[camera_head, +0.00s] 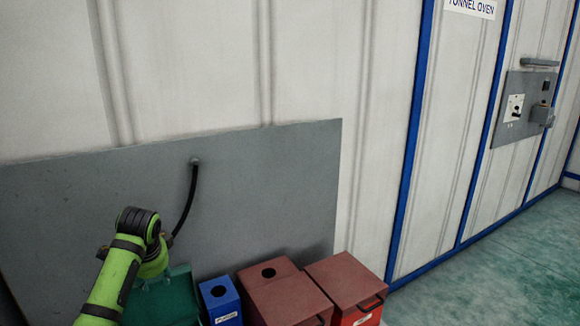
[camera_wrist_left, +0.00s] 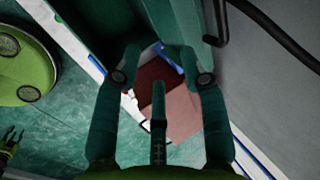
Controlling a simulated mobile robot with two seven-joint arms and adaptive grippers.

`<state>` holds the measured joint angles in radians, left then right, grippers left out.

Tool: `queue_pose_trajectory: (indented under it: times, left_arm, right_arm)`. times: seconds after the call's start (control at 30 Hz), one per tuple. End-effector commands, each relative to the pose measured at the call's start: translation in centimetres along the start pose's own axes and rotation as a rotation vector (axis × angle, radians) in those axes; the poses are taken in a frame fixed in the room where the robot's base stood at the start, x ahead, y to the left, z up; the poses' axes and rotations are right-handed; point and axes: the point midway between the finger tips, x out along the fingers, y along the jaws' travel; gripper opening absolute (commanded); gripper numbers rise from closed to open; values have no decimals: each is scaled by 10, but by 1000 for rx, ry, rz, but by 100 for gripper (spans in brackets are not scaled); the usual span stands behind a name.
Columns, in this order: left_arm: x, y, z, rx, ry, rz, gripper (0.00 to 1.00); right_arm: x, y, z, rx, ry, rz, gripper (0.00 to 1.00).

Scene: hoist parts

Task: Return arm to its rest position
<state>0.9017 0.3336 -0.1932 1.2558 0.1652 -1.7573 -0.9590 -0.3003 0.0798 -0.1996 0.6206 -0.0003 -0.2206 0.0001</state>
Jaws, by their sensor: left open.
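My left arm, bright green with dark bands, rises from the lower left in the head view, its elbow bent in front of the grey panel. Its gripper is hard to make out there. Beyond and below the fingers are reddish-brown box tops (camera_wrist_left: 178,112). A small dark claw-like shape shows at the lower left edge of the left wrist view; it may be my right gripper, but it is too small to tell its state.
A green bin (camera_head: 168,302) is close beside the arm. A blue box (camera_head: 220,302) and two red boxes (camera_head: 285,292) (camera_head: 348,286) stand to its right. A black hose (camera_head: 187,206) hangs from the grey panel (camera_head: 265,190) near the arm. Open green floor (camera_head: 500,270) lies right.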

Motion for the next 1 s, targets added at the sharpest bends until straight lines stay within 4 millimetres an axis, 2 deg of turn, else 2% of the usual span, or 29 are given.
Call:
queue_pose_trajectory:
  times: [0.03,0.1,0.23,0.37,0.4,0.53,0.6,0.7,1.0]
  left_arm:
    - [21,32,-2,-16,1,12,42]
    - [41,70,-4,-57,11,20,42]
    - [67,145,1,-146,34,45,42]
    - [78,221,13,-255,59,81,42]
    - [79,243,18,-291,66,94,42]
    - [70,310,37,-422,85,137,42]
    - [62,335,47,-484,91,155,42]
    - [51,361,58,-557,96,175,42]
    - [20,410,84,-719,94,218,42]
  right_arm:
    - [0,0,0,0,0,0,40]
    - [0,0,0,0,0,0,40]
    - [0,0,0,0,0,0,40]
    - [0,0,0,0,1,0,40]
    - [0,0,0,0,1,0,40]
    - [0,0,0,0,0,0,40]
    - [0,0,0,0,1,0,40]
    - [0,0,0,0,1,-1,40]
    - [0,0,0,0,0,-1,40]
